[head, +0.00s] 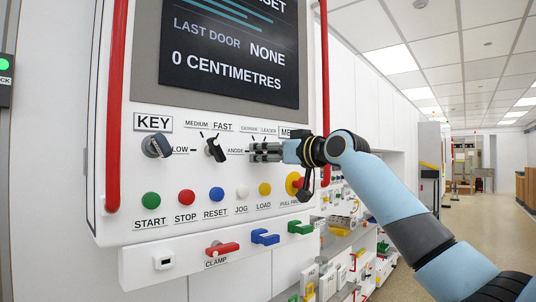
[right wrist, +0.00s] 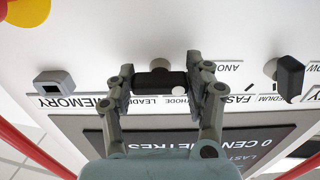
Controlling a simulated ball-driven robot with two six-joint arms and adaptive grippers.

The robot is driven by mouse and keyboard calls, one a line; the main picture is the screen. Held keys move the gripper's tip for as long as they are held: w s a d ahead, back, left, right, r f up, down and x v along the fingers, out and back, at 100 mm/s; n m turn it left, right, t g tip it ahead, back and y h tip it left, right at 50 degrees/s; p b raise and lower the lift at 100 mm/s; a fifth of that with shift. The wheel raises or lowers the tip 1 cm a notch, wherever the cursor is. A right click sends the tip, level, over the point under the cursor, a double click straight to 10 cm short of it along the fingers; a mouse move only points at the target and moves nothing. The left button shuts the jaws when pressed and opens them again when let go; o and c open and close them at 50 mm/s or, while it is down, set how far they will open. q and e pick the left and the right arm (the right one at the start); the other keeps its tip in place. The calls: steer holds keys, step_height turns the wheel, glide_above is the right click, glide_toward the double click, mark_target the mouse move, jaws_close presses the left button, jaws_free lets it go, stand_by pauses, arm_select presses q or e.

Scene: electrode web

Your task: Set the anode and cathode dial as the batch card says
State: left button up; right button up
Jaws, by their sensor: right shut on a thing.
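The anode and cathode dial (right wrist: 152,80) is a dark bar knob on a grey round stub, between my fingertips in the right wrist view. My right gripper (head: 256,152) is shut on it at the white panel; it also shows in the right wrist view (right wrist: 160,76). The gripper hides most of the dial in the head view. Labels around it include ANODE (head: 235,151) and, partly covered in the right wrist view, LEADER (right wrist: 158,101) and CATHODE (right wrist: 180,101). Its exact pointing is unclear. No batch card is readable. My left gripper is not in view.
A black speed dial (head: 215,150) and a key switch (head: 157,146) are left of my gripper. Several coloured buttons, such as blue RESET (head: 216,194), sit below. Red rails (head: 115,110) flank the screen (head: 232,45). A red clamp handle (head: 222,249) is lower down.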

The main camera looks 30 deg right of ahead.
steer(key=o, duration=1.2)
steer(key=shift+s, duration=0.1)
steer(key=shift+v, duration=5.95)
steer(key=shift+f, duration=0.1)
